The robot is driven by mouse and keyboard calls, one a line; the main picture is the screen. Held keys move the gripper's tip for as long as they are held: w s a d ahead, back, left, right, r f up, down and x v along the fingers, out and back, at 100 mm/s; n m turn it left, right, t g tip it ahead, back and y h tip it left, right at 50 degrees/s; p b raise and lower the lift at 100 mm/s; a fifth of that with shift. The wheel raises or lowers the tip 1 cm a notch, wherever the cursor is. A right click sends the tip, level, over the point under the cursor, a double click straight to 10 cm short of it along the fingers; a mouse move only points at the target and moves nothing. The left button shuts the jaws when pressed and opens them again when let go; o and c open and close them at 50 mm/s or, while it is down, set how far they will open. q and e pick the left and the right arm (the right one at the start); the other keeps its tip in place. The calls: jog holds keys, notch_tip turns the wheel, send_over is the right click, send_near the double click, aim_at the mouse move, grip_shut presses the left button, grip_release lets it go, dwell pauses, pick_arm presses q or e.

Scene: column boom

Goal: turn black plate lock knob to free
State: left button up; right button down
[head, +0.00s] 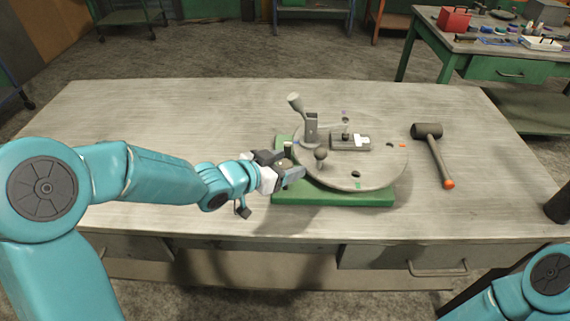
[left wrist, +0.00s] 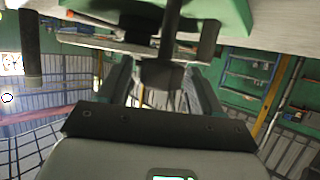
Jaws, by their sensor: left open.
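A round grey plate (head: 375,172) lies on a green base (head: 340,196) on the workbench. A small black knob (head: 320,154) stands on a short stem near the plate's left front rim. My left gripper (head: 294,171) is at the left edge of the plate, just left of this knob. In the left wrist view a dark knob (left wrist: 162,73) on a stem shows between the two open fingers (left wrist: 163,88); I cannot tell whether they touch it. The knob's marking is not readable. My right arm shows at the lower right; its gripper is out of view.
A lever with a grey ball end (head: 294,102) rises at the plate's back left. A clamp block (head: 350,142) sits on the plate. A mallet (head: 436,156) lies to the right. The bench (head: 140,115) is clear at the back left.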

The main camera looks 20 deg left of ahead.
pick_arm(q)
jog(key=c, duration=1)
jog(key=shift+o, duration=0.2)
